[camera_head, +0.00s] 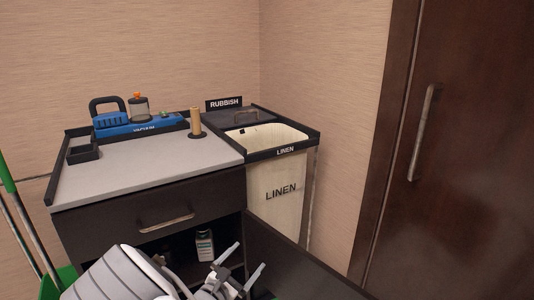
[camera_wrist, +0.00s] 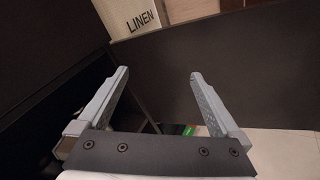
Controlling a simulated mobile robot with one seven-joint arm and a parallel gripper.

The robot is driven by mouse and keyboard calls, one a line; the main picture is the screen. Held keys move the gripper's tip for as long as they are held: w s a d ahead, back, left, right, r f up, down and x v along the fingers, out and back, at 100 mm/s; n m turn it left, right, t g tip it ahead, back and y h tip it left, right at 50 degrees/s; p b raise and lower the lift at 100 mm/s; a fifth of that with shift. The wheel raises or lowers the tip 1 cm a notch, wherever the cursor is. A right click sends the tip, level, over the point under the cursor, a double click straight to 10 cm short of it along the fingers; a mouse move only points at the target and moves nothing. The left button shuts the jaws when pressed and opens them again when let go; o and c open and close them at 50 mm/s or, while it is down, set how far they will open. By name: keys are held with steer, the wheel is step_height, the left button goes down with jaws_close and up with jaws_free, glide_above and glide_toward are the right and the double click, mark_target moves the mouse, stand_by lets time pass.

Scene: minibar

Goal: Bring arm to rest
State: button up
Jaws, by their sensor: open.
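My gripper (camera_head: 246,263) is at the bottom of the head view, in front of the cart's open lower compartment. Its two grey fingers stand apart, with nothing between them. In the wrist view my gripper (camera_wrist: 158,75) also shows open and empty, facing dark panels. My white and grey arm fills the lower middle of the head view and hides part of the cart's lower front.
A housekeeping cart has a grey top (camera_head: 150,165), a closed drawer (camera_head: 166,218) and an open dark door (camera_head: 295,262). A white bottle (camera_head: 204,245) stands inside. The linen bin (camera_head: 280,195) is right of the top. A brown door (camera_head: 450,150) stands at right.

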steer(key=s+d+r+m+g+h, duration=0.1)
steer(key=s+d+r+m+g, duration=0.4)
steer(key=d, duration=0.4)
steer(key=s+d+r+m+g+h, duration=0.1)
steer(key=s+d+r+m+g, duration=0.1)
steer(key=d+r+m+g, duration=0.45)
steer(key=s+d+r+m+y, duration=0.3)
steer(key=s+d+m, duration=0.15)
steer(key=s, duration=0.25)
steer(key=s+d+r+m+y, duration=0.3)
steer(key=s+m, duration=0.2)
steer(key=s, duration=0.3)
steer(key=s+a+r+m+t+y, duration=0.25)
steer(key=s+r+m+y, duration=0.2)
steer(key=s, duration=0.25)
step_height(320, 180, up, 24)
steer(key=p, duration=2.3)
steer(key=shift+w+a+p, duration=0.25)
steer(key=shift+p, duration=0.05)
